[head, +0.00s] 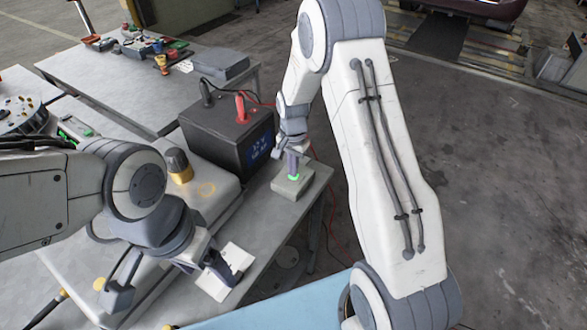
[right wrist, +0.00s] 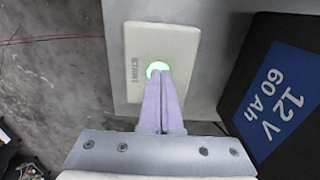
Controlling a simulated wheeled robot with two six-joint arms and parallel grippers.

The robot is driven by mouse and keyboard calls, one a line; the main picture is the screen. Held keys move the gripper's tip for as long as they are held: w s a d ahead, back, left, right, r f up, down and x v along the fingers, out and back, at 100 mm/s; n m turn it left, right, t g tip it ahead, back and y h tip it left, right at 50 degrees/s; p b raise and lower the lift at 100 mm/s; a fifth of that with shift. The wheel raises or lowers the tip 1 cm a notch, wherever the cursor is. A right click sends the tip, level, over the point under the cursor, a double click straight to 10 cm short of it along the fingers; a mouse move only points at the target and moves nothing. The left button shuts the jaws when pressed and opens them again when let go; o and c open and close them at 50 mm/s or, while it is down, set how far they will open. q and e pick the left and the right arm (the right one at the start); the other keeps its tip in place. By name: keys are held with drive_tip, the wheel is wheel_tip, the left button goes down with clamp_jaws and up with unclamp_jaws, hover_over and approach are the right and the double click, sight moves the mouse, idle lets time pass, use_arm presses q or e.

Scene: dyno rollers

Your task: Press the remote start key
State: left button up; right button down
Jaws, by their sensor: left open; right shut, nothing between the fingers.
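The remote start key is a pale box (head: 304,184) near the right corner of the workbench. It also shows in the right wrist view (right wrist: 180,45), with START printed on it and a round button (right wrist: 157,68) lit green. My right gripper (head: 293,174) is shut and empty, pointing down at the button. In the right wrist view its lilac fingertips (right wrist: 159,75) overlap the button's edge. They look to be at or on the button; contact is partly hidden by the fingers. My left gripper (head: 228,276) is open, low over a white flat item (head: 238,258) on the bench.
A black battery (head: 215,125) with red and black clamps stands beside the key; its 12 V 60 Ah label (right wrist: 282,92) shows in the right wrist view. A black-and-gold knob (head: 179,166) stands left of it. A tool table (head: 130,80) is behind.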

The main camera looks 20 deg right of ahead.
drive_tip(key=shift+s+f, duration=0.3)
drive_tip(key=shift+f, duration=0.2)
drive_tip(key=r+p, duration=0.4)
drive_tip(key=r, duration=0.1)
drive_tip(key=shift+w+r+p, duration=0.2)
drive_tip(key=shift+p, duration=0.1)
drive_tip(key=shift+w+r+b, duration=0.1)
drive_tip(key=shift+r+b, duration=0.55)
drive_tip(key=shift+b, duration=0.15)
wheel_tip(320, 180, up, 8)
drive_tip(key=b, duration=0.1)
drive_tip(key=shift+a+r, duration=0.1)
drive_tip(key=shift+r, duration=0.05)
drive_tip(key=s+a+r+n, duration=0.35)
drive_tip(key=s+a, duration=0.25)
drive_tip(key=a, duration=0.2)
drive_tip(key=s+a+r+n, duration=0.1)
drive_tip(key=s+a+n, duration=0.2)
drive_tip(key=s+n, duration=0.4)
drive_tip(key=s+a+n+y, duration=0.1)
drive_tip(key=s+a+n, duration=0.3)
drive_tip(key=s, duration=1.2)
drive_tip(key=n, duration=0.3)
drive_tip(key=shift+s+r, duration=0.35)
drive_tip(key=shift+r, duration=0.05)
